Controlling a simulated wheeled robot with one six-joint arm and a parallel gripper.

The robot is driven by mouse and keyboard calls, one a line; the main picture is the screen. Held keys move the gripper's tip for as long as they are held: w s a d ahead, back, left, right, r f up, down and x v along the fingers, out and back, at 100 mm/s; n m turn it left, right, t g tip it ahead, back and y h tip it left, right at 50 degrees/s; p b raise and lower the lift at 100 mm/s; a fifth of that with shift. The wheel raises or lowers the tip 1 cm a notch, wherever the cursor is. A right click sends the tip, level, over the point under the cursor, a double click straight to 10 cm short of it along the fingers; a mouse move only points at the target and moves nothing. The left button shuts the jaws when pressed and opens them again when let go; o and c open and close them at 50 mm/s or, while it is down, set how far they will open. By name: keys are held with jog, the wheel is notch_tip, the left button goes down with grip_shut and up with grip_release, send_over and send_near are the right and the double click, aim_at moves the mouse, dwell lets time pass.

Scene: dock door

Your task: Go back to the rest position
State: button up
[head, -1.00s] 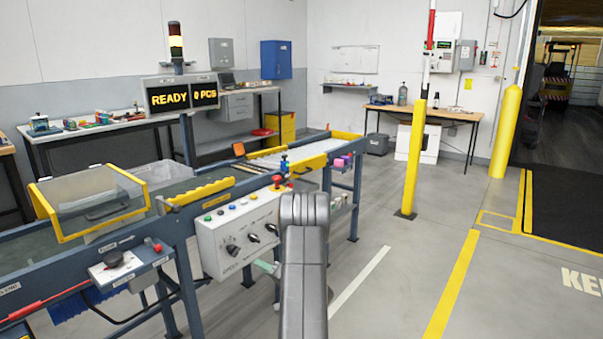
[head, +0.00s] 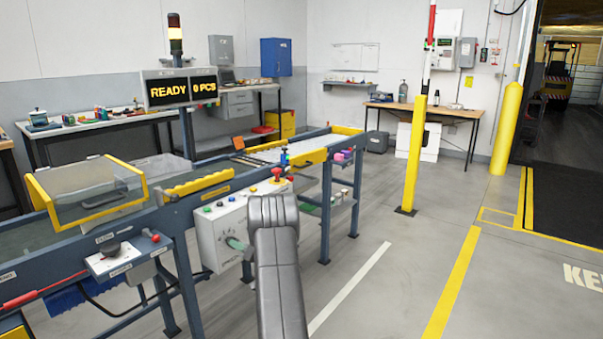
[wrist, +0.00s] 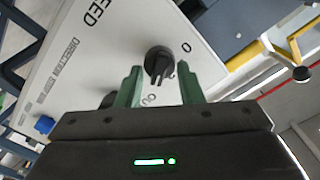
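My gripper (wrist: 160,72) shows in the wrist view as two green fingers standing apart. A black knob (wrist: 158,60) on the white control box is seen between them, with clear gaps on both sides; I cannot tell how far the fingertips are from it. In the head view the green fingers of my gripper (head: 237,243) are in front of the face of the control box (head: 210,243). My dark arm hides the right part of the box face. Nothing is held.
The conveyor (head: 200,185) carries a clear hood with a yellow frame (head: 90,190). A red mushroom button (head: 277,174) stands near my arm. A yellow post (head: 415,160) stands to the right, with open floor (head: 390,280) in front. The display (head: 180,90) reads READY 0 PCS.

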jog(key=shift+s+d+n+b, duration=0.25)
jog(key=shift+n+b, duration=1)
jog(key=shift+n, duration=0.7)
jog(key=shift+s+d+n+b, duration=0.2)
jog(key=shift+n+b, duration=1.05)
jog(key=shift+n, duration=0.75)
jog(key=shift+s+d+n+b, duration=0.25)
jog(key=shift+n+b, duration=1)
jog(key=shift+n, duration=0.7)
jog(key=shift+w, duration=0.1)
